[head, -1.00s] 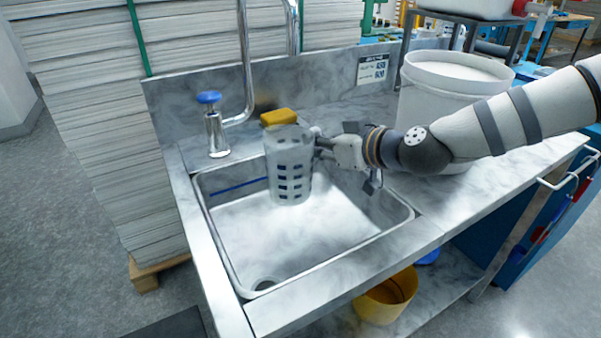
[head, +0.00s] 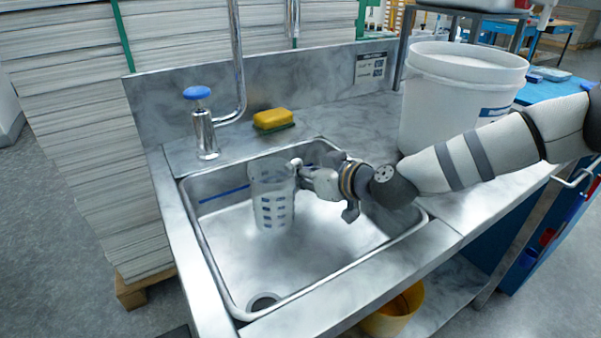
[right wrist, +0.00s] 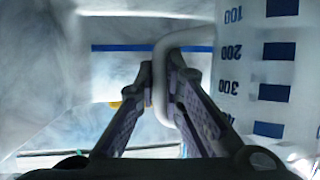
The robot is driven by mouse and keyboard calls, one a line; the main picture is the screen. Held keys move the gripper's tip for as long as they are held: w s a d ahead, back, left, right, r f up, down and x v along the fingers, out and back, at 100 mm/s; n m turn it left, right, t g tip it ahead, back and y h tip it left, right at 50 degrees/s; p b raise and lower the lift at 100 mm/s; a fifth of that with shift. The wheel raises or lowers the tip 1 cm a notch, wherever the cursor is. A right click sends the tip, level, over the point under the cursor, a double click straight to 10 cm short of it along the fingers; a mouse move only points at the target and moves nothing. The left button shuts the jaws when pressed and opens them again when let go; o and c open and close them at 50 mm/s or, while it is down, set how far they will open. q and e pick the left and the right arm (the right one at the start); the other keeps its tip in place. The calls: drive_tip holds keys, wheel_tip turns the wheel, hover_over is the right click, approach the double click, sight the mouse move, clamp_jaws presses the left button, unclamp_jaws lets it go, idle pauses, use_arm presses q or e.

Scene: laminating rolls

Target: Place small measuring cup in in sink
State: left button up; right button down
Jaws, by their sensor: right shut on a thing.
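The small measuring cup (head: 272,205) is translucent with blue marks. It is roughly upright inside the opening of the steel sink (head: 222,262), toward the back; whether its base touches the sink floor is unclear. My right gripper (head: 303,172) is shut on the cup's handle from the right. In the right wrist view, the fingers (right wrist: 160,88) close around the pale handle (right wrist: 161,62), and the cup wall (right wrist: 235,75) with its printed numbers stands to the right. My left gripper is not in view.
A yellow sponge (head: 272,119) lies on the back ledge. A blue-topped tap (head: 203,125) stands at the back left. A large white bucket (head: 440,105) stands on the counter to the right. The front of the sink floor, around the drain (head: 263,301), is clear.

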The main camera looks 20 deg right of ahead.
drive_tip(key=c, duration=1.7)
unclamp_jaws()
